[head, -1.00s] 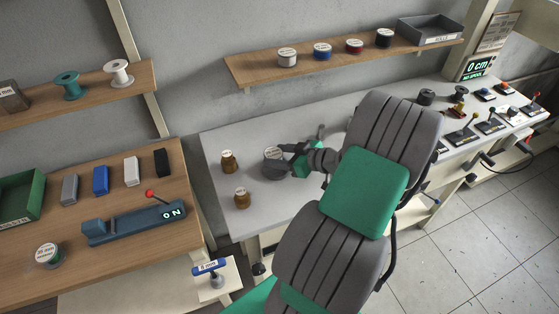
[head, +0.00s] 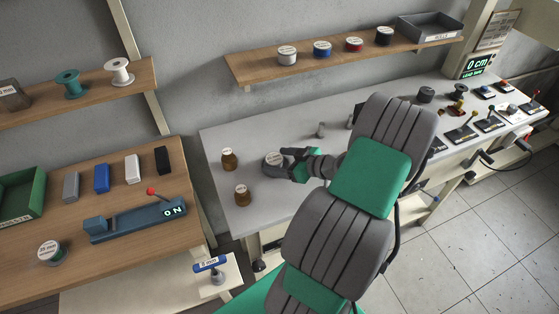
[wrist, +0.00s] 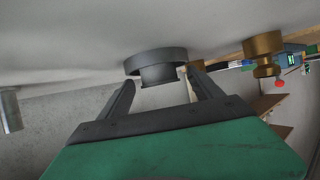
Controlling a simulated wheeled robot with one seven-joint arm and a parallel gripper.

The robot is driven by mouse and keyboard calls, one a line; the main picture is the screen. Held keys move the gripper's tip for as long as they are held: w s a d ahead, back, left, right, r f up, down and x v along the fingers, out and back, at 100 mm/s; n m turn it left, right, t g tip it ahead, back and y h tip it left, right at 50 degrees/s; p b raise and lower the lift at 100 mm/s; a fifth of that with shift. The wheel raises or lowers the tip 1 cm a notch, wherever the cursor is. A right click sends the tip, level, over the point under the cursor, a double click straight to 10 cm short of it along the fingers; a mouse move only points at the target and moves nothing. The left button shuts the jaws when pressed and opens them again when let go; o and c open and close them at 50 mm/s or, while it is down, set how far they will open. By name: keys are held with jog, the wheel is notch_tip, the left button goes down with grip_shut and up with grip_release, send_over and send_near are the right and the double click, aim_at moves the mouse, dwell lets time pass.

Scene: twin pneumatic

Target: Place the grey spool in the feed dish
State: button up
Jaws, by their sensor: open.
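The grey spool (head: 273,157) has a pale label on top and sits in the round grey feed dish (head: 276,166) on the grey bench. In the wrist view, which is turned over, the spool (wrist: 159,76) is the narrower cylinder against the wider dish (wrist: 140,60). My gripper (head: 290,156) is beside the spool, on its right. In the wrist view my gripper (wrist: 162,77) has its fingers spread, one on each side of the spool. The spool's inner end is hidden in the dish.
Two small pegs (head: 320,130) (head: 350,122) stand behind my arm. A display (head: 476,66) and several levers are at the right end. Bench left of the jars is clear.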

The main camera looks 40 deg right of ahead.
jog(key=shift+r, duration=0.15)
jog(key=b+v, duration=0.2)
jog(key=v, duration=1)
jog(key=w+a+g, duration=0.1)
jog(key=a, duration=0.1)
jog(key=w+a+g, duration=0.2)
jog(key=a, duration=0.1)
jog(key=w+a+g, duration=0.1)
jog(key=a, duration=0.1)
jog(key=shift+w+a+f+y, duration=0.3)
jog(key=shift+y, duration=0.1)
jog(key=s+a+r+m+g+h, duration=0.1)
jog(key=s+a+r+g+h, duration=0.1)
jog(key=a, duration=0.7)
jog(key=s+a+r+m+g+h, duration=0.2)
jog(key=a+r, duration=0.3)
jog(key=a, duration=0.4)
jog(key=shift+a+r+m+h, duration=0.3)
jog(key=shift+h, duration=0.2)
jog(key=shift+s, duration=0.1)
